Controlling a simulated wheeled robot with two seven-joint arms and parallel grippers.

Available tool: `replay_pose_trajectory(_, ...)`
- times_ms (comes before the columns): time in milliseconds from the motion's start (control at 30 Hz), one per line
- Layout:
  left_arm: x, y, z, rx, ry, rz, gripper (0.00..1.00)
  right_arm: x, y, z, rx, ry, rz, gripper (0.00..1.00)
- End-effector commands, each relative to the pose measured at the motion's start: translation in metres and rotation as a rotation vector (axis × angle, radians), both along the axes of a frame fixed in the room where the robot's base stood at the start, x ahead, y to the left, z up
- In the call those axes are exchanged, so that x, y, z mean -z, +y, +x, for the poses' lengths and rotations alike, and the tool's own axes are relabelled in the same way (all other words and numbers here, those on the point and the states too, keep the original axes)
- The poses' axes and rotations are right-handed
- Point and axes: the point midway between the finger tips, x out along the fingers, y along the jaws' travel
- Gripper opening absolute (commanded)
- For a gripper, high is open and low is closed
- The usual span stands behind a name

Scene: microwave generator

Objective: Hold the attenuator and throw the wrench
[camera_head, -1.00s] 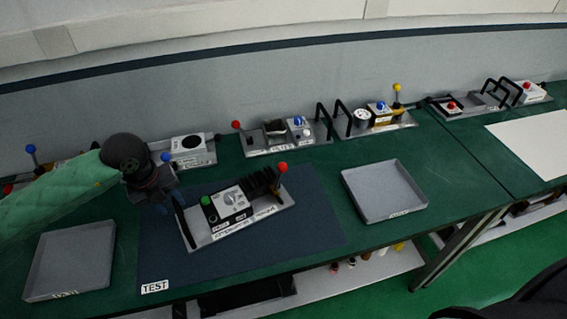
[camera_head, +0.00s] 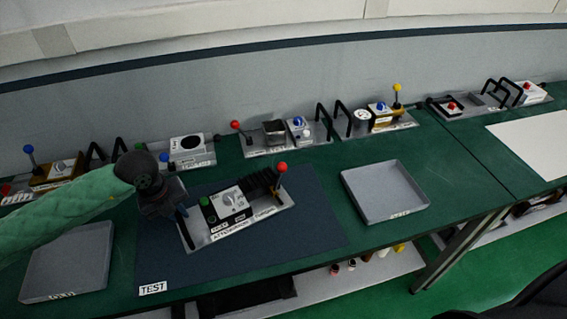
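The attenuator unit (camera_head: 228,201) lies on the dark blue TEST mat (camera_head: 300,235). It is a grey plate with a white box, a green knob, black fins and a lever with a red ball (camera_head: 281,168) at its right end. A black handle stands at its left end. My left gripper (camera_head: 178,212) points down at that handle; its fingers are small and dark there, so I cannot tell whether they are around the handle or beside it. No wrench can be made out. My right gripper is not in view.
An empty grey tray (camera_head: 385,192) lies right of the mat, and another (camera_head: 66,262) lies left under my arm. Several units with handles and ball levers line the back of the green table (camera_head: 450,170). A white sheet (camera_head: 535,140) lies at the right.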

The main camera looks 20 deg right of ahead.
Motion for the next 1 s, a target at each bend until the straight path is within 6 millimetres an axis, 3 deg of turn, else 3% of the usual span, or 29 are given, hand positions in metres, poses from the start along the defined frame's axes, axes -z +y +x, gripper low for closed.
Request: replay_pose_trajectory(1000, 0.0023, -0.0021, 0.0002, 0.0, 0.001, 0.001, 0.0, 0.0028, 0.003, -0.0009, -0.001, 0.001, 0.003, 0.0)
